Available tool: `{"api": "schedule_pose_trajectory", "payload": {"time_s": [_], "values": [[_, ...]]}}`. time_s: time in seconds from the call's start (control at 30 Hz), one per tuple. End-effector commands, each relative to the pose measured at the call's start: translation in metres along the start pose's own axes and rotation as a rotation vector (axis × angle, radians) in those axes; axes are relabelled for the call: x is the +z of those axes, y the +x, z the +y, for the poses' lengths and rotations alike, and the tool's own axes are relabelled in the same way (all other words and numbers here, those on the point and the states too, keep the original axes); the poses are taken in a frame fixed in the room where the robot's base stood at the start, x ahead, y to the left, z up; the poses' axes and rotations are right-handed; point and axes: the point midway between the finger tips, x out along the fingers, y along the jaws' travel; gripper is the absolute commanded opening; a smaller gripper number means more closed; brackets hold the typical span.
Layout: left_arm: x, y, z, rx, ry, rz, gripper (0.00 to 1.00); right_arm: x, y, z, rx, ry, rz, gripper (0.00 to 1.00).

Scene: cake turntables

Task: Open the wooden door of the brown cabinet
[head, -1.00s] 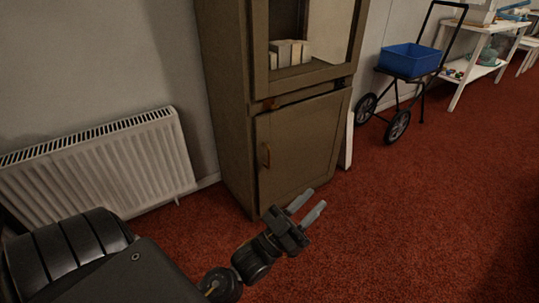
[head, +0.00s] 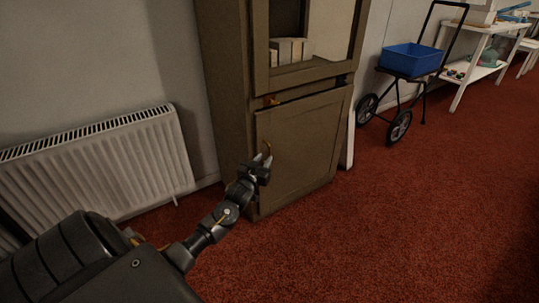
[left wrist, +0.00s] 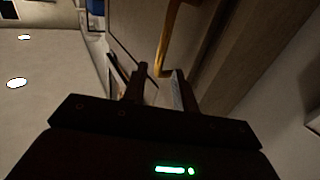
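The brown cabinet (head: 228,110) stands against the wall. Its lower wooden door (head: 305,147) looks closed, and a curved, brass-coloured handle (head: 268,147) sits near its left edge. My left gripper (head: 262,160) is in front of the door at the handle's lower part. In the left wrist view, the two dark fingers (left wrist: 158,78) are apart, and the lower end of the handle (left wrist: 169,38) shows near the gap between their tips. I cannot tell whether they touch it. My right gripper is not in view.
A white radiator (head: 100,165) is on the wall left of the cabinet. A cart with a blue bin (head: 411,60) and a white shelf table (head: 480,62) stand to the right. Red carpet (head: 400,220) in front of the cabinet is clear.

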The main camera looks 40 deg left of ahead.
Motion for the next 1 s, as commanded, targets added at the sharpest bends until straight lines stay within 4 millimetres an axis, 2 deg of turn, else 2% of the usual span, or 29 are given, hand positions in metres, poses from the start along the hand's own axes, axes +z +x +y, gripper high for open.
{"api": "schedule_pose_trajectory", "payload": {"time_s": [0.1, 0.3, 0.5, 0.73, 0.77, 0.97, 1.0], "values": [[0.003, 0.024, -0.001, -0.002, 0.001, 0.003, 0.28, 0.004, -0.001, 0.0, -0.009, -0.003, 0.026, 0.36], [0.002, 0.051, 0.0, 0.0, 0.001, 0.001, 0.28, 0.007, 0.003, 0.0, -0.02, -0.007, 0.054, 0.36], [0.0, 0.061, 0.0, 0.0, 0.0, 0.0, 0.28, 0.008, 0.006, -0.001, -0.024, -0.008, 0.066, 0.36], [0.0, 0.062, 0.0, 0.0, 0.001, 0.0, 0.28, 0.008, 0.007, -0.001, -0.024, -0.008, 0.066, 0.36], [0.0, 0.062, 0.0, 0.0, 0.001, 0.0, 0.27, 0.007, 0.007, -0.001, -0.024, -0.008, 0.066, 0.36], [0.0, 0.062, 0.0, 0.0, 0.001, 0.0, 0.01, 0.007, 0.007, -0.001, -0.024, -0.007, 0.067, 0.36], [0.0, 0.062, 0.0, 0.0, 0.001, 0.0, 0.0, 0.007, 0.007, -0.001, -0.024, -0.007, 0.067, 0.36]]}}
